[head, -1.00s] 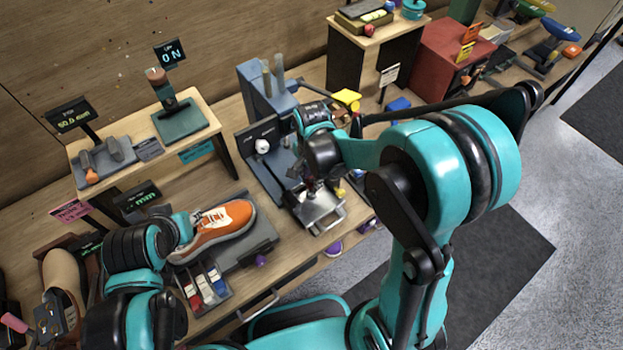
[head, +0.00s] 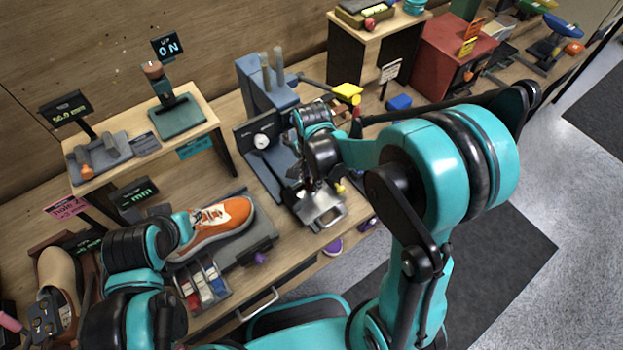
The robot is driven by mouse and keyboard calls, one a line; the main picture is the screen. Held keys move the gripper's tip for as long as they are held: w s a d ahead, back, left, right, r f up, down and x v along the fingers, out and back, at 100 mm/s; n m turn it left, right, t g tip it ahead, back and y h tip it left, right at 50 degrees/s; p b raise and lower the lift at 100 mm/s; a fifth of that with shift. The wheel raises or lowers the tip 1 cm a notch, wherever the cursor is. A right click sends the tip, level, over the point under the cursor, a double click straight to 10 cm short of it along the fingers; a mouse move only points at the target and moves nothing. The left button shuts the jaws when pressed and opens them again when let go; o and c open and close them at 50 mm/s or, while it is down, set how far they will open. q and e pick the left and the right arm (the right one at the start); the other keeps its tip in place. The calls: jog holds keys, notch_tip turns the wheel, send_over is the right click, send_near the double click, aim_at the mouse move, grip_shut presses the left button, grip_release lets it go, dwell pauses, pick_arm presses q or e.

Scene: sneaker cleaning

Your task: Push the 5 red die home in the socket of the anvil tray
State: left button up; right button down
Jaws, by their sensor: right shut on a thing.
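The anvil tray (head: 322,210) is a pale metal plate with a handle at its front, at the foot of the blue-grey press (head: 262,90). My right gripper (head: 314,187) reaches down over the back of the tray, low and close to it. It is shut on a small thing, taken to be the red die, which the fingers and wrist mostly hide. The socket is hidden too, so I cannot tell how deep the die sits. My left gripper (head: 46,318) seems to be at the lower left near a tan shoe, small and partly cut by my arm.
An orange sneaker (head: 222,218) lies on a grey pad left of the press. A compartment tray (head: 205,283) of small red, white and blue pieces is in front. The press's yellow-ended lever (head: 347,91) is behind my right wrist. A raised wooden shelf (head: 205,112) stands at left.

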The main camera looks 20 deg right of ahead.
jog(key=shift+f+b, duration=0.55)
jog(key=shift+f, duration=0.15)
jog(key=c, duration=1.1)
grip_release()
jog(key=shift+c, duration=0.2)
jog(key=shift+r, duration=0.1)
notch_tip(320, 180, up, 12)
jog(key=shift+s, duration=0.1)
